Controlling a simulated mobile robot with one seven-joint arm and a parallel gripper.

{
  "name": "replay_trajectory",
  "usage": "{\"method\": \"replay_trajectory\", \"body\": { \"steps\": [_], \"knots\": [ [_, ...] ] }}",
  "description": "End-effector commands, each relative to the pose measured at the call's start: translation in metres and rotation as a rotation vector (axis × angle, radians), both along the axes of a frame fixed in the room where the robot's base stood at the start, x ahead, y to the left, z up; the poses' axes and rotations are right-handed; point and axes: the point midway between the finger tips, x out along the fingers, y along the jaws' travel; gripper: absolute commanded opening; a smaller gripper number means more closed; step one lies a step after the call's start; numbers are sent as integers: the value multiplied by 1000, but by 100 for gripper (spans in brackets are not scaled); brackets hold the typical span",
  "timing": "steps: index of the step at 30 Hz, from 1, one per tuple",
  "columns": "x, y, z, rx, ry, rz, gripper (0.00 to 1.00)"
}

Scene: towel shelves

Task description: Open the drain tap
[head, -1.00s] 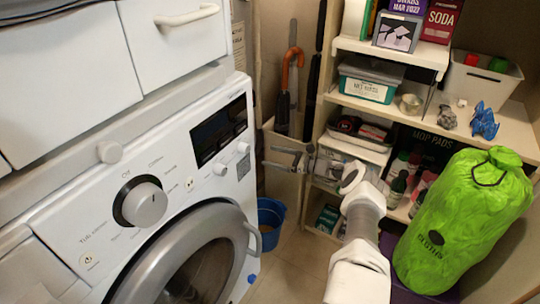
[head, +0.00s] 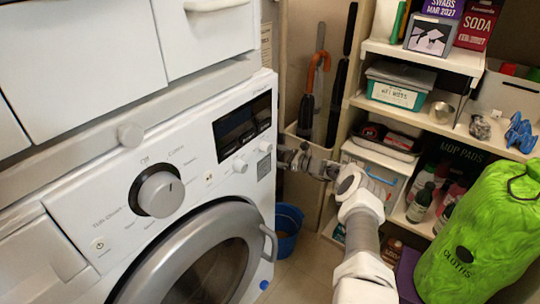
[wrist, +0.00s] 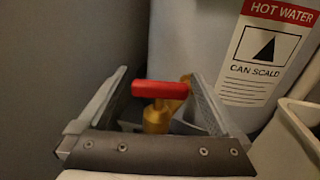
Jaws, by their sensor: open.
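The drain tap shows in the wrist view as a red bar handle (wrist: 160,90) on a brass body (wrist: 157,117). It stands in front of a white vessel (wrist: 190,45). My gripper (wrist: 158,76) is open, with one finger on each side of the red handle. The tap is not visible there.
A hot-water scald label (wrist: 265,52) is on the white vessel. A pale rim (wrist: 300,125) lies at the wrist view's right. A blue bucket (head: 287,232) stands below my gripper. Shelves (head: 425,125) and a green cloths bag (head: 482,232) are to the right of my arm.

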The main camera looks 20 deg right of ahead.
Motion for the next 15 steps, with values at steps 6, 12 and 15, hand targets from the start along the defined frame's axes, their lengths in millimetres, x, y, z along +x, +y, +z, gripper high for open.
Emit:
{"method": "replay_trajectory", "body": {
  "steps": [6, 12, 15],
  "knots": [
    [1, 1, 0, 1, 1, -1, 100],
    [1, 0, 0, 1, 1, -1, 71],
    [1, 0, 0, 1, 1, -1, 53]
  ]
}}
